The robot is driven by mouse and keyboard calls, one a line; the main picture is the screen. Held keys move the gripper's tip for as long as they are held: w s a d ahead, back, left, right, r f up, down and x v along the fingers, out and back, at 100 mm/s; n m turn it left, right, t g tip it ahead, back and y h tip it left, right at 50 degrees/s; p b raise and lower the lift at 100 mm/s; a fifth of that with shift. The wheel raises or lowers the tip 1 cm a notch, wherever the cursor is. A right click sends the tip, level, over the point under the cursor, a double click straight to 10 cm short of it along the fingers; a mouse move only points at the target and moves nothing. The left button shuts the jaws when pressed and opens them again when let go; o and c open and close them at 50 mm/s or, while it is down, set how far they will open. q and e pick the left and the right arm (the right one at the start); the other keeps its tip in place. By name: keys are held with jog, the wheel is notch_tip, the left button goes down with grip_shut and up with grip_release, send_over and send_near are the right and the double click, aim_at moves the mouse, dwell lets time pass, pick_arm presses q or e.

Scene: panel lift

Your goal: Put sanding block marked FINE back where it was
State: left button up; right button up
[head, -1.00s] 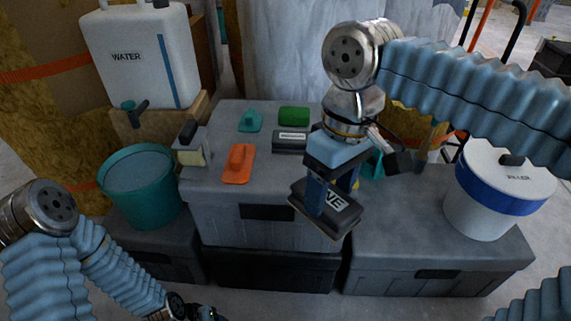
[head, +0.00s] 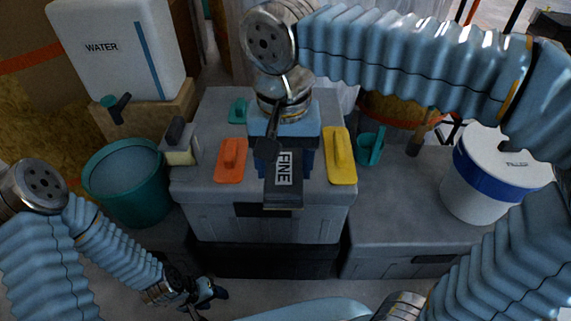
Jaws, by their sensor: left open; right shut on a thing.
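The dark sanding block marked FINE (head: 284,170) is held in my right gripper (head: 284,155), which is shut on it. The block hangs over the front part of the grey box top, its label facing up toward me; I cannot tell how high it is. My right gripper and wrist hide the box top behind it. My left gripper (head: 205,294) is open and empty, low at the bottom left, in front of the boxes.
On the grey box (head: 205,192) are an orange float (head: 231,162), a yellow float (head: 340,160) and a small teal tool (head: 238,111). A teal bucket (head: 125,185), a water container (head: 120,50) and a filler tub (head: 500,180) stand around. The right box top (head: 395,220) is mostly clear.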

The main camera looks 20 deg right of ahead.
jog(key=shift+w+d+f+b, duration=0.1)
jog(key=shift+w+d+f, duration=0.5)
jog(key=shift+w+f, duration=1.5)
jog(key=shift+w+d+f+b, duration=0.15)
jog(key=shift+w+d+f, duration=0.45)
jog(key=shift+w+f, duration=1.45)
jog(key=shift+w+d+f+b, duration=0.1)
jog(key=shift+w+d+f, duration=0.5)
jog(key=shift+w+f, duration=1.5)
jog(key=shift+s, duration=0.1)
jog(key=shift+f, duration=0.1)
jog(key=shift+f, duration=0.15)
jog(key=o, duration=1.1)
